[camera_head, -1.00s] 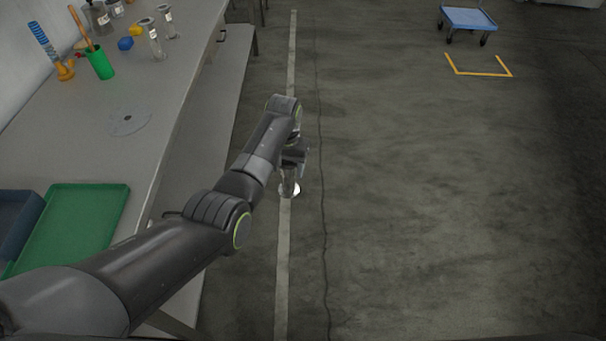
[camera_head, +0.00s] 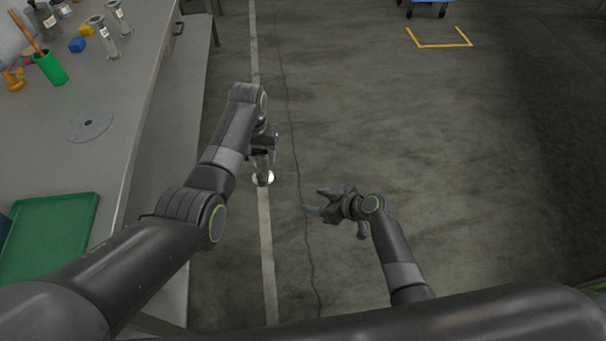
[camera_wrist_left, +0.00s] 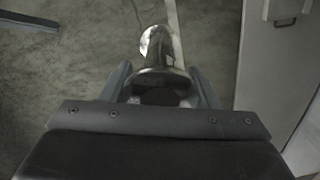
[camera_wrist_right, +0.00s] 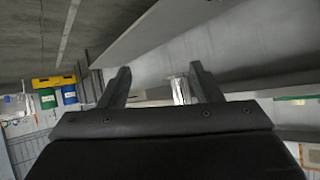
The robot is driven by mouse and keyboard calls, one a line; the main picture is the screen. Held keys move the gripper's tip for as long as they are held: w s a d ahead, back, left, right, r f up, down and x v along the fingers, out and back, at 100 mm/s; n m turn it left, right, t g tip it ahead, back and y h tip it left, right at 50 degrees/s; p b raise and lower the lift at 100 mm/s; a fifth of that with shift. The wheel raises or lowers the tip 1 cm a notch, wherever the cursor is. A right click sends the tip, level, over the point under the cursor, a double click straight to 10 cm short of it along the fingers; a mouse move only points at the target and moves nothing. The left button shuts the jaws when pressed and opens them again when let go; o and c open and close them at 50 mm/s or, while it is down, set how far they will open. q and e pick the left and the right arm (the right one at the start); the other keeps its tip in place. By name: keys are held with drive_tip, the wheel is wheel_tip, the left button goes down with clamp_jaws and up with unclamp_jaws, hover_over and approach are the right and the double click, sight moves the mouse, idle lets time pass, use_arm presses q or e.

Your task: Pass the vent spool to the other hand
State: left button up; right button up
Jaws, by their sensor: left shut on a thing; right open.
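The vent spool (camera_head: 263,165) is a shiny metal piece with a bright flange at its lower end. It hangs below my left gripper (camera_head: 265,142), clear of the bench and over the floor. In the left wrist view the spool (camera_wrist_left: 162,60) sits between the two fingers of my left gripper (camera_wrist_left: 163,88), which are shut on it; its near end is partly hidden. My right gripper (camera_head: 312,200) is open and empty, to the right of the spool and a little lower in the head view. In the right wrist view the fingers of my right gripper (camera_wrist_right: 160,82) are spread apart.
The grey bench (camera_head: 110,160) at left bears a green tray (camera_head: 50,235), a flat grey disc (camera_head: 89,124), a green cup (camera_head: 51,68) and two metal spools (camera_head: 103,38) at the back. A blue cart (camera_head: 428,8) stands far off. The floor at right is free.

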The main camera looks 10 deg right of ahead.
sight(266, 169)
drive_tip(key=w+a+r+n+y, duration=0.3)
drive_tip(key=a+r, duration=0.1)
drive_tip(key=r, duration=0.5)
drive_tip(key=x, duration=1.1)
drive_tip(key=shift+w+a+f, duration=0.1)
drive_tip(key=shift+w+f, duration=0.1)
drive_tip(key=shift+c, duration=0.5)
drive_tip(key=c, duration=0.9)
use_arm(q)
drive_tip(key=o, duration=0.8)
use_arm(e)
clamp_jaws()
use_arm(q)
drive_tip(key=o, duration=0.5)
drive_tip(key=shift+c, duration=0.2)
